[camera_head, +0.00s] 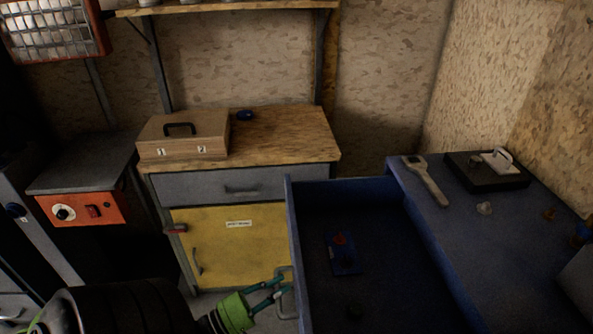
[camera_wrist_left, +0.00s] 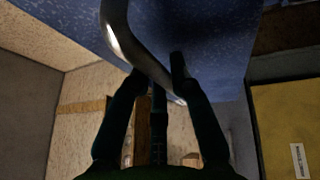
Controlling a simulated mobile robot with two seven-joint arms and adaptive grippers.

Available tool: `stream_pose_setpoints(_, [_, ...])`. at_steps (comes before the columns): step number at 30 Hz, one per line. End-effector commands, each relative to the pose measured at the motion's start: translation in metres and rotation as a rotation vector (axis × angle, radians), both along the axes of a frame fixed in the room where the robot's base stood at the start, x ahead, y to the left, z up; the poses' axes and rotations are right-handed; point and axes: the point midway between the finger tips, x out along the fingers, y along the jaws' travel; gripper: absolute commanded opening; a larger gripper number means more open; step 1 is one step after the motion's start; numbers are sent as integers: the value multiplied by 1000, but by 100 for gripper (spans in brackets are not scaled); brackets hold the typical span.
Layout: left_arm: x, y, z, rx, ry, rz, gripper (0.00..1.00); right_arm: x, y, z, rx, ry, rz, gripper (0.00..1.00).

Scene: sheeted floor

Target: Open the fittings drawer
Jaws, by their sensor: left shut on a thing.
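The blue drawer (camera_head: 293,230) stands pulled out from the blue cabinet, with its open inside showing. My right gripper is not in view.
The blue cabinet top (camera_head: 468,240) carries a wrench-like tool (camera_head: 426,180) and a black tray (camera_head: 480,178). A wooden-topped cabinet (camera_head: 290,135) with a grey drawer (camera_head: 240,187) and yellow door (camera_head: 240,255) stands behind my gripper. A wooden box (camera_head: 190,150) sits on it.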

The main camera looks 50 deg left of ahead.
Motion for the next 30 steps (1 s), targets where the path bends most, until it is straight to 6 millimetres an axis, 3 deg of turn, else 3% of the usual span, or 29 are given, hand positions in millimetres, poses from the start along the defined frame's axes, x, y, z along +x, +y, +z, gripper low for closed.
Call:
stream_pose_setpoints(16, [-8, 7, 1, -1, -2, 0, 0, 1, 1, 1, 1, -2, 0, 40])
stream_pose_setpoints(17, [-8, 7, 1, -1, -2, 0, 25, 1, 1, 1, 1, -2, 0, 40])
stream_pose_setpoints(18, [-8, 7, 1, -1, -2, 0, 41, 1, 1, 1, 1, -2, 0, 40])
stream_pose_setpoints(19, [-8, 7, 1, -1, -2, 0, 46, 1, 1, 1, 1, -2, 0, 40])
stream_pose_setpoints(30, [-11, 7, -1, 0, 1, 0, 46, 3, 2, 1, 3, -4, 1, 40])
